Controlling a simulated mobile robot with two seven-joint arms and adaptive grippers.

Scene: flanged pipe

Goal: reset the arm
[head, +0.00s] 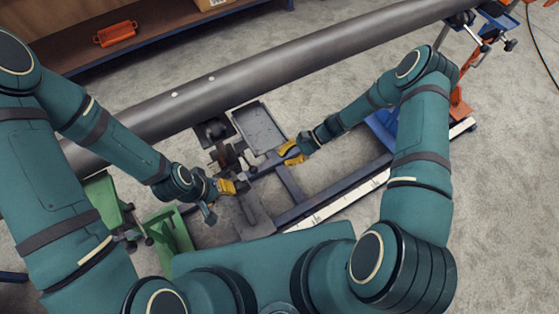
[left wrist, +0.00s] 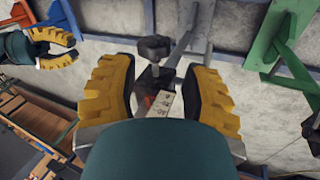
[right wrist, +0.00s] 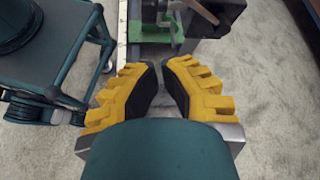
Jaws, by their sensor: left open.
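My left gripper (head: 229,187) is low in the middle of the head view, beside the dark clamp parts of the cart. In the left wrist view its yellow fingers (left wrist: 158,88) are wide apart, with nothing held between them. My right gripper (head: 291,152) is to its right, near the lower right of a grey tray (head: 260,128). In the right wrist view its fingers (right wrist: 158,75) lean inward, with a narrow empty gap between the tips. Both arms reach forward with bent elbows. The right gripper also shows at the upper left of the left wrist view (left wrist: 54,45).
A long dark pipe (head: 300,57) crosses beyond both grippers. A low cart frame (head: 325,195) lies under them. Green stands (head: 168,232) are at left, a blue and orange stand (head: 460,106) at right. A shelf (head: 150,50) holds an orange part (head: 115,34). Floor at right is clear.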

